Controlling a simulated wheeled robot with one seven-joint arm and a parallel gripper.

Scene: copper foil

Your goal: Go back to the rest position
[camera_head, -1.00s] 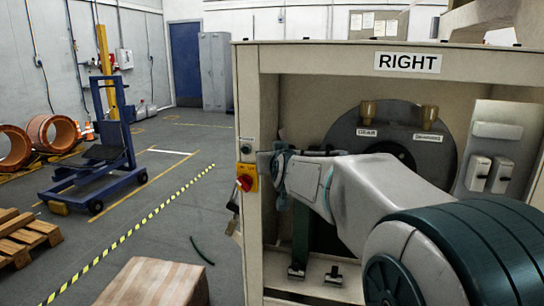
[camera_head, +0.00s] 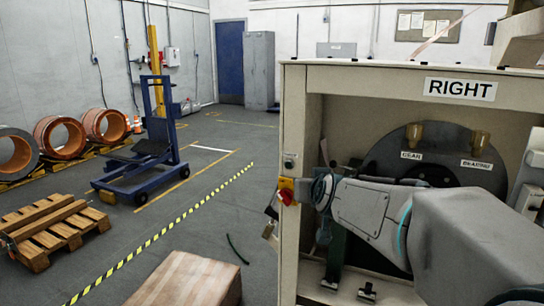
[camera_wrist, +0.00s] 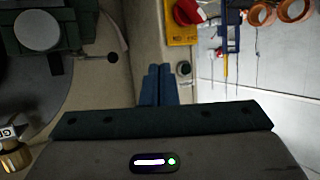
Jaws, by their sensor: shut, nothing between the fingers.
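My gripper (camera_wrist: 157,88) shows in the wrist view as two dark blue fingers side by side, shut with nothing between them. In the head view my arm reaches in from the right in front of the open machine cabinet marked RIGHT (camera_head: 294,110). The wrist is near the cabinet's left post, and the fingers are hard to make out there. A red knob on a yellow plate (camera_head: 286,191) sits on that post. The same red knob (camera_wrist: 187,12) is above and right of the fingers in the wrist view, apart from them.
A dark round plate with two brass cups (camera_head: 400,155) is inside the cabinet. A blue lift cart (camera_head: 150,165), a wooden pallet (camera_head: 55,228) and copper coils (camera_head: 60,135) are at the left. The floor beyond the striped tape is partly clear.

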